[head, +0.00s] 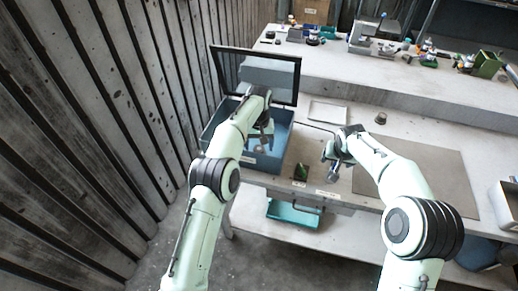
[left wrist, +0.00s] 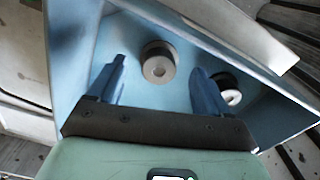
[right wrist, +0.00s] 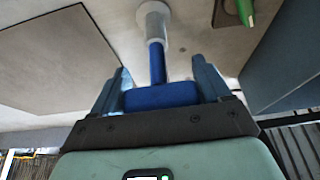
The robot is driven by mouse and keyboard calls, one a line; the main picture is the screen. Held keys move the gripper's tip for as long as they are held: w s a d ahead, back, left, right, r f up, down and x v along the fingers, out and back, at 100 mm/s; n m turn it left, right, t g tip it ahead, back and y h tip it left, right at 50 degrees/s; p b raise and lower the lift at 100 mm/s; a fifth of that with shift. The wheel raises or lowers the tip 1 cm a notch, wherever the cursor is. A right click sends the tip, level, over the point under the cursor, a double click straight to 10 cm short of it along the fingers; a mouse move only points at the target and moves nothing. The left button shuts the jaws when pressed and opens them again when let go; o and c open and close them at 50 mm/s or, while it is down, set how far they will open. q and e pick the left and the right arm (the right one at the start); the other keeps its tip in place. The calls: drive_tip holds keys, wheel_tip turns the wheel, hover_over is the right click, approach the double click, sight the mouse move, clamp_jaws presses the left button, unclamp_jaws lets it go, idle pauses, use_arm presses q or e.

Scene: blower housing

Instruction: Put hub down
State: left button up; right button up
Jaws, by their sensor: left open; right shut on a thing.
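My right gripper (head: 330,156) is shut on a blue piece (right wrist: 160,95) with a blue shaft and a pale round end, which I take to be the hub. The pale end (right wrist: 154,22) points away from the gripper, toward the worktop; I cannot tell whether it touches. The held piece also shows in the head view (head: 334,171). My left gripper (head: 266,132) is open inside the blue open-lidded box (head: 262,161). Two dark-sided round parts with grey faces, one at the middle (left wrist: 158,68) and one by the right finger (left wrist: 231,97), lie in the box. Nothing is between the left fingers.
A green item (head: 301,172) lies on the table's front edge, left of my right gripper. A grey mat (head: 440,178) lies to the right, a pale tray (head: 327,112) behind, and a small dark cup (head: 381,118) nearby. Beneath is a teal bin (head: 290,213).

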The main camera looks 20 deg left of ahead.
sight(259, 150)
use_arm(q)
wheel_tip(259, 150, up, 5)
drive_tip(key=shift+f, duration=0.1)
idle(0.4)
use_arm(e)
drive_tip(key=shift+w+r, duration=0.15)
drive_tip(key=shift+r, duration=2.5)
drive_tip(key=o, duration=1)
drive_tip(key=shift+f, duration=0.2)
drive_tip(key=v, duration=1.2)
